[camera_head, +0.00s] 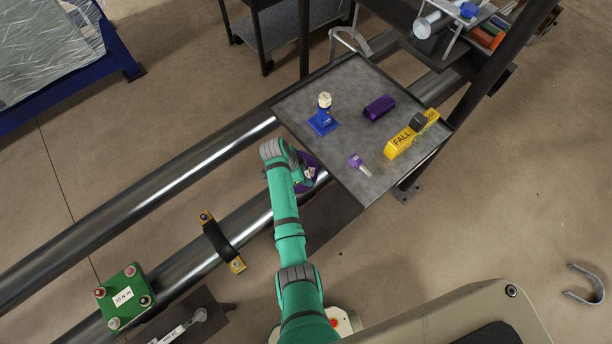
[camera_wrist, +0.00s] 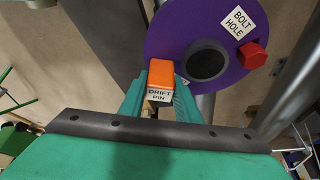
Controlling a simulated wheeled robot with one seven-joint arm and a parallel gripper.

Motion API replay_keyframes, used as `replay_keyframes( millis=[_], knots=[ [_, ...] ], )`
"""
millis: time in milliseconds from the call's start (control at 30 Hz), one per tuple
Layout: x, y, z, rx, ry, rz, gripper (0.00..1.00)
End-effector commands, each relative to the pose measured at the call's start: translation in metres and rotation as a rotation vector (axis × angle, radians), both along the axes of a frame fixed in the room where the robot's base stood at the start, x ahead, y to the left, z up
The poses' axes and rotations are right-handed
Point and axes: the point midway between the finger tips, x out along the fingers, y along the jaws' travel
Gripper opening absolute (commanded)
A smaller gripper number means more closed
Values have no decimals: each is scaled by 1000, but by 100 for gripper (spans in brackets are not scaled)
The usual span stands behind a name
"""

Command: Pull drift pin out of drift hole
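The drift pin (camera_wrist: 161,74) has an orange block head with a white "DRIFT PIN" label. It stands at the lower left of a purple round flange (camera_wrist: 182,24) in the wrist view. My gripper (camera_wrist: 161,90) has its teal fingers against both sides of this head and looks shut on it. The pin's shank and the drift hole are hidden behind the head and fingers. A white label beside the right finger is mostly covered. In the head view the flange (camera_head: 308,183) shows partly behind my gripper (camera_head: 303,178), on the near pipe.
The flange has a dark central opening (camera_wrist: 208,62), a red hex bolt (camera_wrist: 254,55) and a "BOLT HOLE" label. A grey tray table (camera_head: 350,95) close by at upper right holds a blue stand (camera_head: 323,120), purple pieces and a yellow "FALL" block (camera_head: 402,140). Pipes run to the left.

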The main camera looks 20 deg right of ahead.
Motion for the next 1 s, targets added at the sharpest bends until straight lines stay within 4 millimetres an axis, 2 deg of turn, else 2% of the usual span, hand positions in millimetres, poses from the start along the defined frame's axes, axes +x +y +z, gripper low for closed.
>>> replay_keyframes(
  millis=[1000],
  knots=[
    [0, 0, 15, -1, -1, 0, 5]
  ],
)
